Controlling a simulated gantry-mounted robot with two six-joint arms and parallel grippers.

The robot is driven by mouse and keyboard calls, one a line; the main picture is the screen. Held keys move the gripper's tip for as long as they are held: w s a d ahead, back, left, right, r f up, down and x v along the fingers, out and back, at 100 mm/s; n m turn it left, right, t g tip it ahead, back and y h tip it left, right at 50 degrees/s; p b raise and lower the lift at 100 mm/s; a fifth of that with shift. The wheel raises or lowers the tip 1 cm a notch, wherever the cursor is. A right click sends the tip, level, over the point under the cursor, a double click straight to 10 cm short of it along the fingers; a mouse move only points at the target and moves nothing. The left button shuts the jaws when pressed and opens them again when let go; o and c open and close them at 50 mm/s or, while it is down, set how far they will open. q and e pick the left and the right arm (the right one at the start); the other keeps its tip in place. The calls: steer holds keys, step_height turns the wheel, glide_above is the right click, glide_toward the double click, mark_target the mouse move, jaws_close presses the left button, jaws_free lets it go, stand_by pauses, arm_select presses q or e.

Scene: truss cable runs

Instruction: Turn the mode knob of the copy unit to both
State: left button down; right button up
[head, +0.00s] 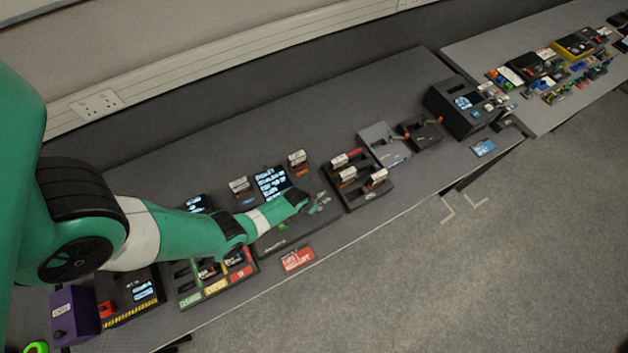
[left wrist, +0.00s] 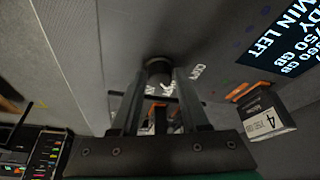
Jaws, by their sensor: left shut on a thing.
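The copy unit is the dark box with the lit text screen (head: 272,184) near the middle of the bench; the screen also shows at the upper right of the left wrist view (left wrist: 287,42). Its round black mode knob (left wrist: 158,65) stands between my left fingertips in the left wrist view. My left gripper (head: 314,204) reaches over the unit's right part and is shut on the knob (left wrist: 159,76). White printed marks (left wrist: 197,72) lie around the knob; the fingers partly cover them, and I cannot read where the knob points. My right gripper is not in view.
A cartridge labelled 4 (left wrist: 268,118) stands close to the right finger. A dark tray of cartridges (head: 358,190) lies right of the unit, a red label card (head: 297,259) in front. A colour-labelled tray (head: 218,283) sits below my arm. Bare bench lies behind the unit.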

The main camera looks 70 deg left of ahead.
arm_select(q)
steer(key=m+h, duration=0.1)
steer(key=m, duration=0.2)
steer(key=shift+a+t+b, duration=0.1)
steer(key=shift+t+b, duration=0.2)
steer(key=m+h+b, duration=0.1)
steer(key=m, duration=0.2)
steer(key=shift+a+f, duration=0.1)
steer(key=shift+m+h+b, duration=0.35)
steer(key=shift+m+h, duration=0.25)
steer(key=shift+m, duration=0.7)
steer(key=shift+c, duration=2)
jaws_free()
